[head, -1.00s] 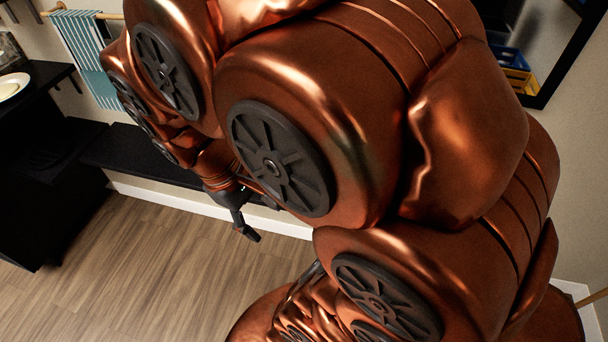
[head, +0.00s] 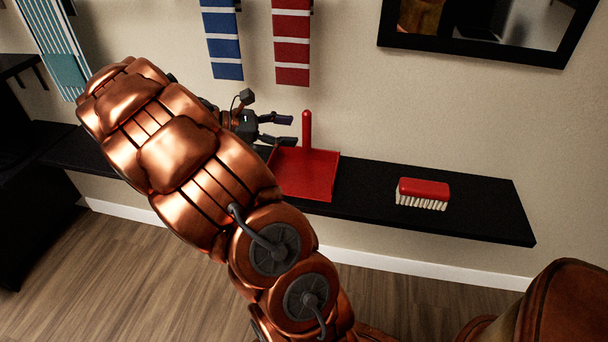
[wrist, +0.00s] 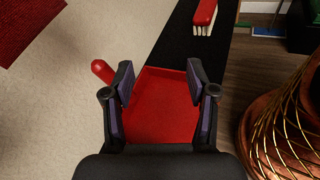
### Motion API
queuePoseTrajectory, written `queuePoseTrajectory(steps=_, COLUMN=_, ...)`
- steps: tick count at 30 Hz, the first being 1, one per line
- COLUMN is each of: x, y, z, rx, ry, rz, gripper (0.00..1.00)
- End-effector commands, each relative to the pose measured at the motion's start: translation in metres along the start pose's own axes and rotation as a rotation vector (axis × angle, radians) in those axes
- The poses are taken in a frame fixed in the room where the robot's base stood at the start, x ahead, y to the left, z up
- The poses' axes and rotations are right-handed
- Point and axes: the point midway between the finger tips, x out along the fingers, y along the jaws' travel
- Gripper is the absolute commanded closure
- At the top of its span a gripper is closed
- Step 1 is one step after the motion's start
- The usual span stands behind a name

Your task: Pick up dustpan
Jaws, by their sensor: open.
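The red dustpan (head: 305,185) lies on the black wall shelf, its upright-looking handle (head: 306,128) toward the wall. My gripper (head: 292,130) is open and empty at its left, with the fingers pointing right toward the handle. In the wrist view the open fingers (wrist: 160,76) are over the red pan (wrist: 160,108), which shows between them. The handle (wrist: 102,71) there is left of the left finger, outside the gap. I see no grip on the dustpan; whether a finger touches it I cannot tell.
A red brush (head: 423,193) with white bristles lies on the shelf (head: 480,215) to the right, apart from the dustpan. Blue (head: 222,45) and red (head: 291,45) striped towels hang on the wall above. A black-framed mirror (head: 480,45) hangs at the upper right.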

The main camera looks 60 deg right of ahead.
Motion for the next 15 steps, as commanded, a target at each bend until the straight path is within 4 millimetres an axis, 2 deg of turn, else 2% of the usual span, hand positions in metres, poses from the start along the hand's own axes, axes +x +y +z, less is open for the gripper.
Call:
queuePoseTrajectory(steps=1, x=0.009, y=0.008, z=-0.025, rx=-0.032, ry=-0.037, rz=0.017, gripper=0.42)
queuePoseTrajectory(steps=6, x=0.025, y=0.04, z=-0.07, rx=-0.147, ry=-0.157, rz=0.075, gripper=0.42)
queuePoseTrajectory(steps=12, x=0.035, y=0.065, z=-0.108, rx=-0.241, ry=-0.244, rz=0.12, gripper=0.42)
queuePoseTrajectory(steps=15, x=0.035, y=0.072, z=-0.117, rx=-0.264, ry=-0.267, rz=0.134, gripper=0.42)
